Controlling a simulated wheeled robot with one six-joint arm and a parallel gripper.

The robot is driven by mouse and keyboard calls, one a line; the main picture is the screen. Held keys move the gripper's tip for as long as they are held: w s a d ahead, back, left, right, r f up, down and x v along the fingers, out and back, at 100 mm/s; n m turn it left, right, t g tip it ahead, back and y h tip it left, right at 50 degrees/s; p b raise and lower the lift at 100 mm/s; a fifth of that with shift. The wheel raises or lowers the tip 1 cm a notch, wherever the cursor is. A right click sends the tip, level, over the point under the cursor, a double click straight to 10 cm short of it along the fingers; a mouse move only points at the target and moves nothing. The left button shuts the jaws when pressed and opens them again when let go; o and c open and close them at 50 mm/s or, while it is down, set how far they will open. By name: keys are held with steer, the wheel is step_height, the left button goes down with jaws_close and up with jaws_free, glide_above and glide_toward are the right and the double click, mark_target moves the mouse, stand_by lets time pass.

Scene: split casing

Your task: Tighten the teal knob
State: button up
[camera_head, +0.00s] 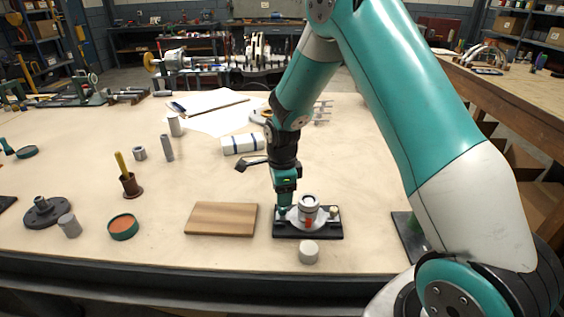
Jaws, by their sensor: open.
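The split casing (308,214) sits on a black base plate (308,234) near the table's front edge. It has a pale flange, a grey round body and a small red mark on its front. My gripper (285,205) points down at the left side of the casing. Its jaws are open, but the fingertips are small and hard to separate from what lies below them. A small teal spot at the casing's left end, under my gripper, may be the teal knob; the gripper mostly hides it. A small brass-coloured knob (333,211) shows at the right end.
A wooden board (221,219) lies just left of the base plate. A grey cylinder (309,252) stands in front of it. A striped white cloth (242,144) and a dark-headed tool (250,163) lie behind.

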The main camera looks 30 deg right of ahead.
step_height(320, 180, up, 12)
steer(key=shift+r+b, duration=0.2)
steer(key=shift+b, duration=0.15)
steer(key=s+a+r+n+y, duration=0.1)
steer(key=s+a+r+n, duration=0.1)
steer(key=s+a+n, duration=0.3)
steer(key=s+a+r+n+y, duration=0.1)
steer(key=s+a+r+n, duration=0.2)
steer(key=s+n, duration=0.9)
steer(key=s+a+r+n+y, duration=0.2)
steer(key=s+a+n, duration=0.6)
steer(key=n, duration=0.4)
steer(key=shift+s+a+r, duration=0.4)
steer(key=shift+s+r, duration=0.25)
